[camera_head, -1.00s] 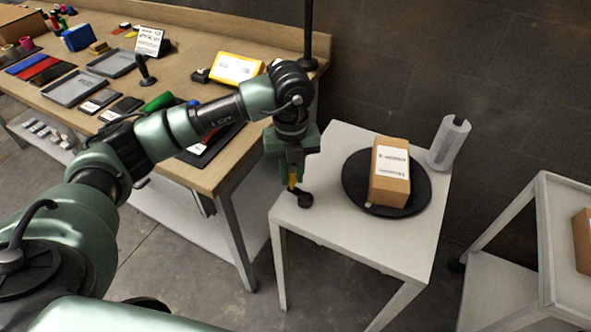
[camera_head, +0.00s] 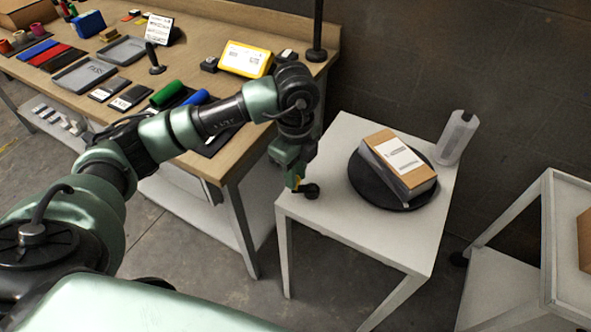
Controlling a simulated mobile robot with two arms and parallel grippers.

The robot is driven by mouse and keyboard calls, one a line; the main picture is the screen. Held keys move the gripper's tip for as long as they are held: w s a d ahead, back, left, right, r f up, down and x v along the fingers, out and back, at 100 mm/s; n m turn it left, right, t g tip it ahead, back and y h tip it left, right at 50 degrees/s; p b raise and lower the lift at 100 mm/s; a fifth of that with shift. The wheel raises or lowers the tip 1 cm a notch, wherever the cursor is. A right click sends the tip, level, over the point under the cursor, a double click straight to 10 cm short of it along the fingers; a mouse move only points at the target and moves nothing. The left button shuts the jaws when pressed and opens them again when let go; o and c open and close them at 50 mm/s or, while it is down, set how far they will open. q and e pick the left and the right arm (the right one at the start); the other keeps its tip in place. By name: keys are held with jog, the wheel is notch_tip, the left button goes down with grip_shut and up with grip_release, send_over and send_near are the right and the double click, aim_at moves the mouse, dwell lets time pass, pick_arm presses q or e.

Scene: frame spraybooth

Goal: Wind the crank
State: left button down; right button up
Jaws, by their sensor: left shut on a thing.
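The crank (camera_head: 310,191) is a small black part at the near left edge of the white table (camera_head: 345,228). My left gripper (camera_head: 295,183) points down at this edge and is shut on the crank's handle, which the fingers mostly hide. A black round turntable (camera_head: 372,188) lies on the same table. A brown box with a white label (camera_head: 400,166) sits on it, turned at an angle. My right gripper is out of view.
A grey-white cylinder (camera_head: 457,137) stands at the table's back right corner. A wooden workbench (camera_head: 215,165) with trays, rollers and a yellow box (camera_head: 246,59) is at the left. A white cart (camera_head: 548,235) stands at the right.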

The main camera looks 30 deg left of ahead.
pick_arm(q)
jog(key=shift+s+d, duration=0.1)
dwell(0.4)
jog(key=c, duration=1.3)
grip_release()
jog(key=shift+o, duration=0.2)
jog(key=shift+r+b, duration=0.3)
jog(key=shift+r, duration=3.65)
